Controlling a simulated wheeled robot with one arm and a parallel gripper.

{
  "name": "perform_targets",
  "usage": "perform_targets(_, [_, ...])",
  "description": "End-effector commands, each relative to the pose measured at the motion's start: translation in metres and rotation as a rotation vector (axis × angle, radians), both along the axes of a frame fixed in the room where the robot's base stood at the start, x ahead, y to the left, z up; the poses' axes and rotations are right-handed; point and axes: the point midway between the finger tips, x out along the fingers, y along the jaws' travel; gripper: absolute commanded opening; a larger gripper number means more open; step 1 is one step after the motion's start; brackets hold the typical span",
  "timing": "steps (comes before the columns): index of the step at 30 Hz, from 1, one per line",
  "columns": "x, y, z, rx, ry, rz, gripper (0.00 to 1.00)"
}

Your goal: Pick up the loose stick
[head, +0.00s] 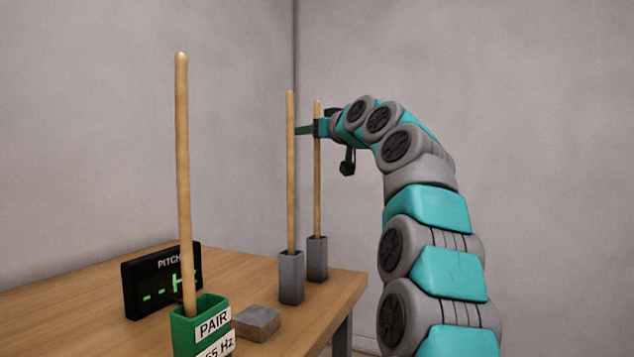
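Three upright wooden sticks stand in holders on the table. The nearest stick (182,150) stands in a green holder (187,333) labelled PAIR and a number ending in "Hz". A second stick (291,190) stands in a grey square holder (291,280). A third stick (317,190) stands in another grey holder (317,260) just behind it. Which stick is loose does not show. My gripper (307,130) is level, near the upper ends of the two far sticks. A teal finger reaches leftward across the third stick toward the second. Its finger gap and any contact are unclear.
The wooden table (70,310) carries a black PITCH display (160,280) showing dashes and "Hz", behind the green holder. A low grey block (257,323) lies right of the green holder. Grey walls meet in a corner behind. The table's right edge is near the grey holders.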

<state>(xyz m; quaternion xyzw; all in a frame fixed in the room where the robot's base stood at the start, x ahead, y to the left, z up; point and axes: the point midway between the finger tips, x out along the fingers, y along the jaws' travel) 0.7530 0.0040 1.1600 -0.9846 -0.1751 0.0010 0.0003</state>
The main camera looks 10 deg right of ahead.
Motion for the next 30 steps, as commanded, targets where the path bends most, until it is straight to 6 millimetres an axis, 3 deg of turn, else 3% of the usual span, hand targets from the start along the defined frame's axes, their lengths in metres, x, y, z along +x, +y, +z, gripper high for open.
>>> perform_targets(6, [-0.0002,0.0,0.0005,-0.001,-0.001,0.0,0.52])
perform_targets(20, [-0.0004,0.0,0.0007,-0.001,-0.001,0.0,0.0])
perform_targets(30, [-0.0006,0.0,0.0009,0.0,-0.002,0.0,0.0])
